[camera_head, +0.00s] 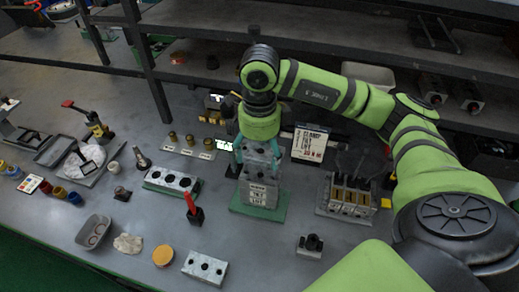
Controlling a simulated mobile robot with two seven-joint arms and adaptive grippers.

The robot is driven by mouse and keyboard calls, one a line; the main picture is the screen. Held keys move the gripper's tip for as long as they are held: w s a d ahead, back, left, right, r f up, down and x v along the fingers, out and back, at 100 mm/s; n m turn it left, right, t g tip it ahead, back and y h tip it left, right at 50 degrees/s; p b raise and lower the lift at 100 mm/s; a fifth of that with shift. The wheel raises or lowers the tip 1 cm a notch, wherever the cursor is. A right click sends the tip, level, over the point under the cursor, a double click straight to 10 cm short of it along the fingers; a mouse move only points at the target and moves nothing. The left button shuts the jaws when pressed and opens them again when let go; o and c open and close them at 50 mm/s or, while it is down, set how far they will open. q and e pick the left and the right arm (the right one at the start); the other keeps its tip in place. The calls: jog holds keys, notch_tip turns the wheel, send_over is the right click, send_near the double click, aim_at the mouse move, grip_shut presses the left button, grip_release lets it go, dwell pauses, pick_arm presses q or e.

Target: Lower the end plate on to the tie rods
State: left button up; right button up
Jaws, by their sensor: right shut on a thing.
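My right gripper (259,153) comes down from above, its teal fingers on either side of a grey metal piece, which looks like the end plate (260,160). It is shut on this piece. Directly below is a grey valve block stack (258,195) with a white label, on a green mat (274,212). I cannot tell whether the plate touches the stack or hangs just above it. The tie rods are not clear from here; the gripper and plate hide the top of the stack. My left gripper is not in view.
Right of the stack is a block with several upright brass-coloured parts (347,196). Left are a red-handled tool (193,209) and a block with round holes (172,181). A lettered sign (310,143) stands behind. In front lie a drilled plate (205,268) and an orange disc (163,256).

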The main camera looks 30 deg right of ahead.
aim_at(260, 178)
jog(key=shift+b, duration=0.7)
dwell(1.4)
jog(key=shift+f+b, duration=3.65)
jog(key=shift+f, duration=0.15)
jog(key=o, duration=1.3)
jog(key=shift+r, duration=0.1)
notch_tip(260, 178, up, 12)
jog(key=shift+r, duration=0.1)
